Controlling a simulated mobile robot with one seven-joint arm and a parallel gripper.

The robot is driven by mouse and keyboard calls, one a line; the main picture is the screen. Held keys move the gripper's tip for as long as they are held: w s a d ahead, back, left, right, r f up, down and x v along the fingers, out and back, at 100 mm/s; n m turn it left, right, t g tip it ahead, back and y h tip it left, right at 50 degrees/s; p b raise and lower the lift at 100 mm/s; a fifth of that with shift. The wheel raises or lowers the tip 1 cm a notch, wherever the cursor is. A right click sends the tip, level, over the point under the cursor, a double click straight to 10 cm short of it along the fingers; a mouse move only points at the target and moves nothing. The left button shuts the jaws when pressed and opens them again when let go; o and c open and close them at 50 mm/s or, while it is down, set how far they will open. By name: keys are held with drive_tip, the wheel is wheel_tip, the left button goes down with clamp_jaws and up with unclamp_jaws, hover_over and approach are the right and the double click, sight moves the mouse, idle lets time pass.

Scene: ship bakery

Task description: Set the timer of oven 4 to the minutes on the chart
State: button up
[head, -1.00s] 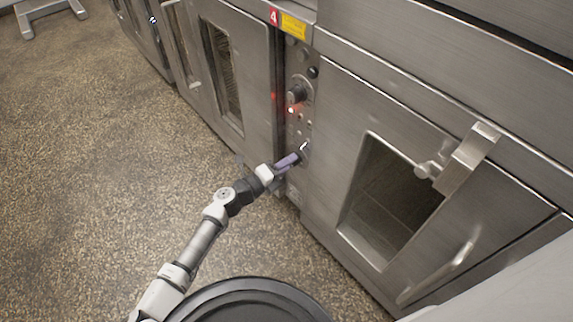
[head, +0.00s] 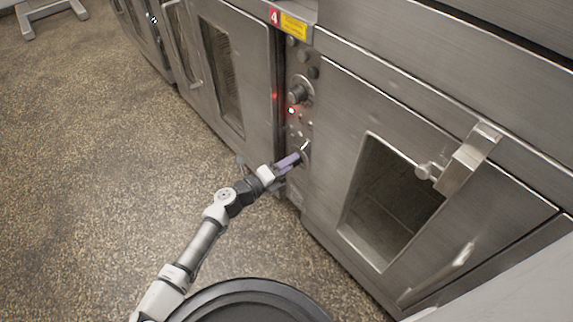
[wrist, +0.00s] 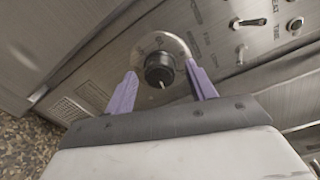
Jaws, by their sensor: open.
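Oven 4 has a red plate with the number 4 (head: 274,16) above its narrow control panel (head: 301,124). In the wrist view, a black round knob on a metal dial plate (wrist: 159,68) sits between my two purple fingers; a pale mark shows on the knob. My gripper (wrist: 163,88) is open, with a finger on either side of the knob and visible gaps. In the head view, my gripper (head: 300,156) is at the lower part of the panel and hides most of this knob. The dial's markings are too small to read. No chart can be made out.
An upper knob (head: 297,94) and a lit red lamp (head: 291,111) are higher on the panel. A toggle switch (wrist: 249,23) is near the dial. The oven door with window (head: 392,200) and latch (head: 467,160) is to the right. Open floor (head: 110,150) lies left.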

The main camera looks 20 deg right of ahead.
drive_tip(key=shift+a, duration=0.1)
drive_tip(key=v, duration=1.3)
drive_tip(key=shift+s+a, duration=0.2)
drive_tip(key=shift+a, duration=0.05)
drive_tip(key=shift+r, duration=0.1)
